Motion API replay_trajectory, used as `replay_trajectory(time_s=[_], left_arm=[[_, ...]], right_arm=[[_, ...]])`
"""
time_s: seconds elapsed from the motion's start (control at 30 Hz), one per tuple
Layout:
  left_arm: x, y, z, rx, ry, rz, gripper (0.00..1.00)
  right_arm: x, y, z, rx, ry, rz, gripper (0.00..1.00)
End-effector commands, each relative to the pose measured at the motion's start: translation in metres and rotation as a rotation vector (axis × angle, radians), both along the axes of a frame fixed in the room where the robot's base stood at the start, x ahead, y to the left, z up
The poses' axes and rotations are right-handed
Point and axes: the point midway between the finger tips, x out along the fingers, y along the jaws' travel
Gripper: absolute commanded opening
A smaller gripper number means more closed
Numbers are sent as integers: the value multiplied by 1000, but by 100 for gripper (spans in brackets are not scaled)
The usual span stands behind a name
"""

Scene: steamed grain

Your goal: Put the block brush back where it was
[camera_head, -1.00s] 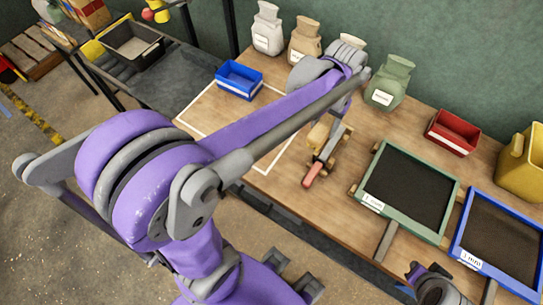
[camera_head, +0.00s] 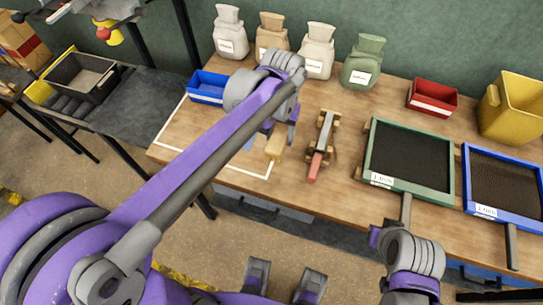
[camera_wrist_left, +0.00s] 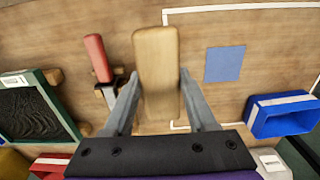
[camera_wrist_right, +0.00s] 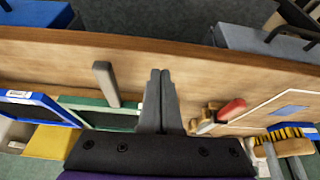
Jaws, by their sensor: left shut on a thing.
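My left gripper (camera_head: 281,138) is shut on the block brush (camera_head: 275,147), a pale wooden block, held above the table. In the left wrist view the brush (camera_wrist_left: 157,70) sits between both fingers, its wooden back toward the camera. In the right wrist view the brush (camera_wrist_right: 292,148) shows dark and yellow bristles. It is near the right edge of the white outline (camera_head: 243,170) on the table. A flat blue square (camera_wrist_left: 225,63) lies inside that outline, apart from the brush. My right gripper (camera_wrist_right: 160,80) has its fingers together, empty, near the table's front edge.
A red-handled tool (camera_head: 314,165) rests on wooden supports right of the brush. Green (camera_head: 450,178) and blue (camera_head: 465,180) framed sieves are further right. A blue bin (camera_head: 208,88), several sacks (camera_head: 317,50), a red bin (camera_head: 432,97) and a yellow container (camera_head: 512,108) stand behind.

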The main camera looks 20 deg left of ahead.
Motion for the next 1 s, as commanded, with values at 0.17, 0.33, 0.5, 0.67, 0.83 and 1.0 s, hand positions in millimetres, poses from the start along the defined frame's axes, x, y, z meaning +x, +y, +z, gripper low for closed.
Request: replay_trajectory(time_s=[0.17, 0.33, 0.5, 0.67, 0.83, 1.0], left_arm=[[0, 0, -34, 0, 0, 0, 12], [0, 0, -49, 0, 0, 1, 12], [0, 0, -74, 0, 0, 1, 12], [0, 0, -81, 0, 0, 1, 12], [0, 0, -81, 0, 0, 1, 12], [0, 0, -85, 0, 0, 1, 60]], right_arm=[[-1, 0, -4, 0, 1, 0, 0], [-1, 0, -6, 0, 2, 0, 0], [-1, 0, -9, 0, 3, 0, 0], [-2, 0, -9, 0, 3, 0, 0], [-2, 0, -9, 0, 3, 0, 0], [-2, 0, -12, 0, 4, 0, 0]])
